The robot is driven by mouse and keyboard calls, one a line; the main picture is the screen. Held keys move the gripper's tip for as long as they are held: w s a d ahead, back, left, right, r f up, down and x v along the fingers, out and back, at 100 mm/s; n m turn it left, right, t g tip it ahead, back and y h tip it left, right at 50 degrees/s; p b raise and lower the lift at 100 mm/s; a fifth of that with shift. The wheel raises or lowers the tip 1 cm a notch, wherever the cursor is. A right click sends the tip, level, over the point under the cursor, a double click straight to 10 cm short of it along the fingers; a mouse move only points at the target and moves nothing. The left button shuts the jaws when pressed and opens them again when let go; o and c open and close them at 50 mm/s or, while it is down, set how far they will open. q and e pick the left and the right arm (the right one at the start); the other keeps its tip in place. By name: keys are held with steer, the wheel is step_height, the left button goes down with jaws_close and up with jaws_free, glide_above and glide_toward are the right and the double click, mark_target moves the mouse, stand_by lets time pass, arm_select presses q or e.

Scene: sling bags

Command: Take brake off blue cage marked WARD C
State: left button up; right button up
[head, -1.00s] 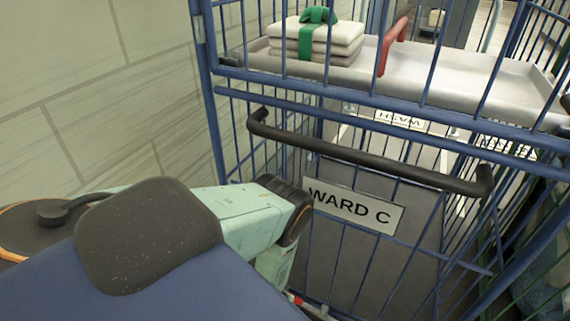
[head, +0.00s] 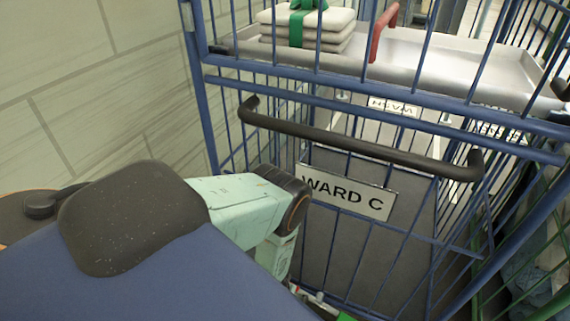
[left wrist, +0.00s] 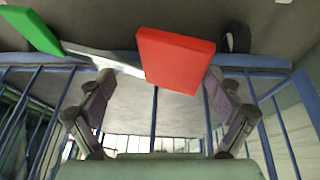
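The blue cage (head: 370,115) stands before me with a white WARD C sign (head: 346,192) on its front and a black push handle (head: 360,147) above it. In the left wrist view, a red pedal (left wrist: 178,60) and a green pedal (left wrist: 32,28) sit on opposite ends of a metal bar (left wrist: 105,62). The green pedal's edge also shows at the bottom of the head view (head: 346,317). My left gripper (left wrist: 158,84) is open, its fingers either side of the red pedal; contact is unclear. My arm hides it in the head view. My right gripper is out of view.
White folded linen (head: 308,30) with a green band lies on the cage's grey shelf (head: 450,70), near a red handle (head: 383,32). A tiled wall (head: 90,90) stands close on the left. Green cage bars (head: 530,275) are close on the right.

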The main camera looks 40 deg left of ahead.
arm_select(q)
steer(key=shift+s+a, duration=0.1)
steer(key=shift+s, duration=0.1)
steer(key=shift+s+r, duration=0.25)
steer(key=shift+r, duration=0.35)
steer(key=v, duration=0.3)
steer(key=s+d, duration=0.2)
steer(key=s, duration=1)
steer(key=shift+r, duration=0.25)
steer(key=w, duration=0.4)
steer(key=w+a, duration=0.1)
steer(key=w, duration=0.3)
steer(key=w+a, duration=0.1)
steer(key=w, duration=0.3)
steer(key=shift+x, duration=2.4)
